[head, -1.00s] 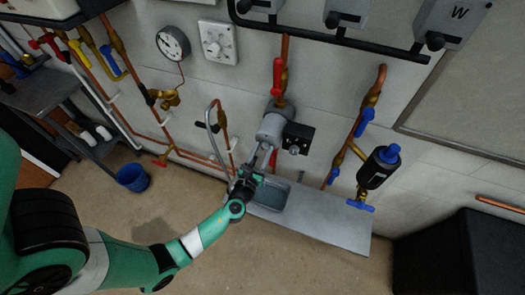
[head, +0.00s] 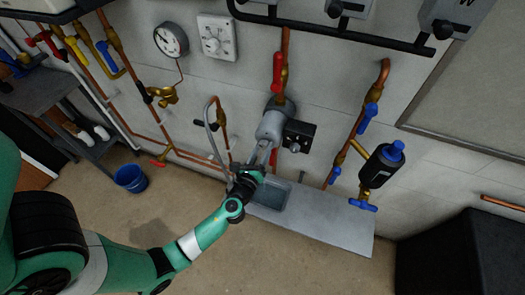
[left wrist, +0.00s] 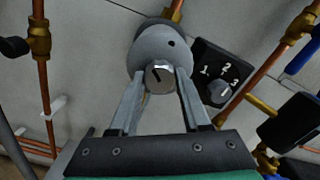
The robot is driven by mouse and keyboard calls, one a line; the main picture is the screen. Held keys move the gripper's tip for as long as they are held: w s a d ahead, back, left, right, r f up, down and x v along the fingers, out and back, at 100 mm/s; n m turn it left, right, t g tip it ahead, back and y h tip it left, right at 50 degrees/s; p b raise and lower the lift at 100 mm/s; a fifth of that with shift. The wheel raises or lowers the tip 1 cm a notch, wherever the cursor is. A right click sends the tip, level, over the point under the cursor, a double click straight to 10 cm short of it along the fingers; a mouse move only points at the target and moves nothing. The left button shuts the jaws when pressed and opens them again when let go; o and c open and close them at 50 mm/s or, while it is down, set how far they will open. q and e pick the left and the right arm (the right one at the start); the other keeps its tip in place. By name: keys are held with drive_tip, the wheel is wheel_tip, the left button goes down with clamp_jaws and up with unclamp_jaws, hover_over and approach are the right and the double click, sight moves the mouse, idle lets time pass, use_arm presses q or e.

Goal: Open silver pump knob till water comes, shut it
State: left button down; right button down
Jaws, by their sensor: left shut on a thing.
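The grey pump (head: 271,123) is fixed on a copper pipe on the wall in the middle of the head view. In the left wrist view, its silver knob (left wrist: 160,75) sits on the front of the round pump body (left wrist: 158,48), with a dark slot mark tilted on its face. My left gripper (head: 264,147) is at the front of the pump. In the left wrist view its two fingers (left wrist: 160,84) are shut on the knob, one on each side. No water shows at the pump or its outlet. My right gripper is not in view.
A black box with a dial numbered 1 to 3 (head: 298,136) is just right of the pump. A bent grey pipe (head: 212,130) is left of it. A metal basin (head: 270,196) in a shelf is below. A blue-capped black canister (head: 380,166) hangs at right.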

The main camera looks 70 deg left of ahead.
use_arm(q)
drive_tip(key=n+b, duration=0.2)
drive_tip(key=n, duration=0.3)
drive_tip(key=shift+n+b, duration=0.7)
drive_tip(key=shift+n, duration=0.7)
drive_tip(key=shift+c, duration=1.8)
unclamp_jaws()
drive_tip(key=v, duration=1.1)
drive_tip(key=shift+s+d+b, duration=0.2)
drive_tip(key=shift+d+b, duration=0.05)
drive_tip(key=shift+b, duration=0.15)
drive_tip(key=shift+r, duration=0.15)
